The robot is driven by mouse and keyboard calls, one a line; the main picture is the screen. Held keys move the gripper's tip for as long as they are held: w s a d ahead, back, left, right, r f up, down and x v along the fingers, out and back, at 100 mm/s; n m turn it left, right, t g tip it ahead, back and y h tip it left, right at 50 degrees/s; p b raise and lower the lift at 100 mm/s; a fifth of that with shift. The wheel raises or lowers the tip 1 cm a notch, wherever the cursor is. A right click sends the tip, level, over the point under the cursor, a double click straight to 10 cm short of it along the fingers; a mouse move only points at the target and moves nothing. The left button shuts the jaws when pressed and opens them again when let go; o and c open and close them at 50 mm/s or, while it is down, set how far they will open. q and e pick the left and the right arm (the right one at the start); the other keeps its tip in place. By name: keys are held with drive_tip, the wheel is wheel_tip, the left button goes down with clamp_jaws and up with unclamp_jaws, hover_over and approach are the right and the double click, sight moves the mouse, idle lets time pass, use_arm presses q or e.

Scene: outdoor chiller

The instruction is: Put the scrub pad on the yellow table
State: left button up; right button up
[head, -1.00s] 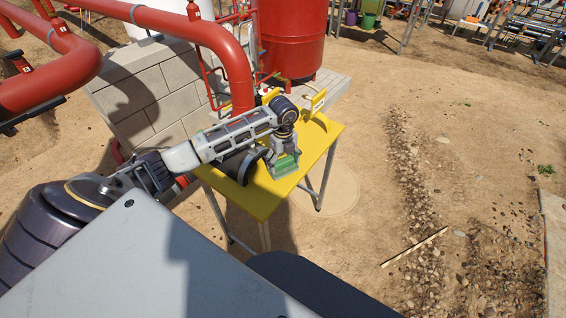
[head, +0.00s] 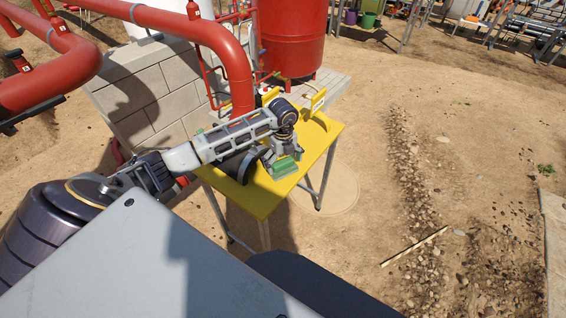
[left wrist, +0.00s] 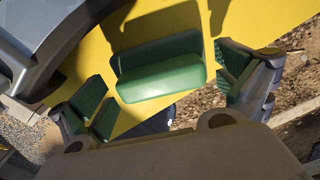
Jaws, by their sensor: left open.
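The green scrub pad (head: 284,167) rests on the yellow table (head: 258,200), near its front right part. My left gripper (head: 283,160) is right over the pad, with its fingers spread. In the left wrist view the pad (left wrist: 162,80) lies on the yellow surface between the two open fingers of the left gripper (left wrist: 165,95), with a gap on each side. A darker green strip shows along the pad's far side. My right gripper is not in view.
A large red pipe (head: 235,60) and a block wall (head: 150,90) stand behind the table. Open dirt ground lies to the right, with a strip of stones (head: 415,180).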

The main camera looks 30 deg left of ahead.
sight(283, 161)
use_arm(q)
drive_tip(key=shift+r, duration=0.1)
wheel_tip(283, 161, up, 12)
drive_tip(key=shift+b, duration=0.45)
idle(0.4)
idle(0.4)
